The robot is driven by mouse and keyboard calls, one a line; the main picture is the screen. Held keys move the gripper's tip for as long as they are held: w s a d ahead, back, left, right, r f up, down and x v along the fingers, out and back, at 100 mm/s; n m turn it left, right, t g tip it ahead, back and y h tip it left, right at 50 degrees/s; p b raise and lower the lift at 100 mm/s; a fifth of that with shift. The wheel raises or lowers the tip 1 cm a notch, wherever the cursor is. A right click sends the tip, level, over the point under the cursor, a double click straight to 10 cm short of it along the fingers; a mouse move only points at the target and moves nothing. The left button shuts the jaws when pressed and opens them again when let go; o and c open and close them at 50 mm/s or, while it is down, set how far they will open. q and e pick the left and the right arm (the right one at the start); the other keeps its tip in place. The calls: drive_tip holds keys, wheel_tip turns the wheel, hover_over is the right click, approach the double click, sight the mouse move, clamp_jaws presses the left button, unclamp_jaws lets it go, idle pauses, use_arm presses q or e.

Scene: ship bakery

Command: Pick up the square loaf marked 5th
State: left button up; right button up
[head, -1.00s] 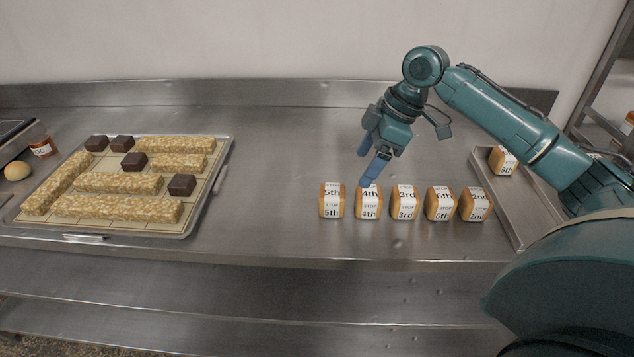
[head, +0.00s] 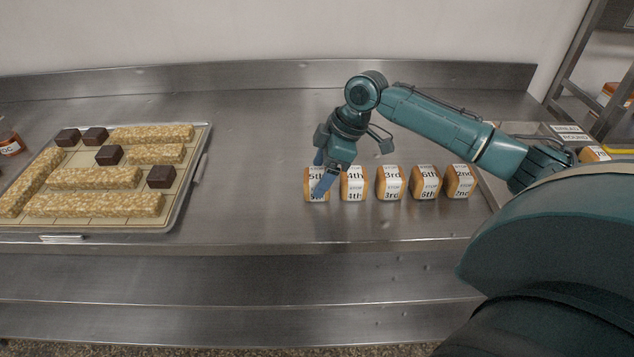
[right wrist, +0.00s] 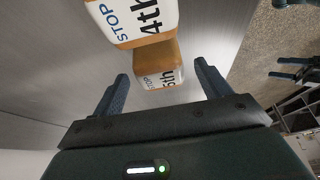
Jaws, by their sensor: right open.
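The square loaf marked 5th (head: 309,196) stands at the left end of a row of loaves on the steel counter. My right gripper (head: 321,183) is at this loaf, its blue fingers partly covering the label in the head view. In the right wrist view the same loaf (right wrist: 155,70) lies ahead, between the lines of the two open fingers (right wrist: 161,76). Whether a finger touches the loaf, I cannot tell. My left gripper is not in view.
Loaves marked 4th (head: 353,190), 3rd (head: 390,190), 6th (head: 425,188) and 2nd (head: 459,187) continue the row rightward with small gaps. A tray (head: 190,185) of oat bars and dark squares lies left. The counter between tray and row is clear.

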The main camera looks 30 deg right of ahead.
drive_tip(key=x, duration=0.2)
drive_tip(key=shift+w+a+f, duration=0.1)
drive_tip(key=shift+f, duration=0.2)
drive_tip(key=shift+c, duration=0.3)
drive_tip(key=shift+r, duration=0.1)
drive_tip(key=c, duration=1)
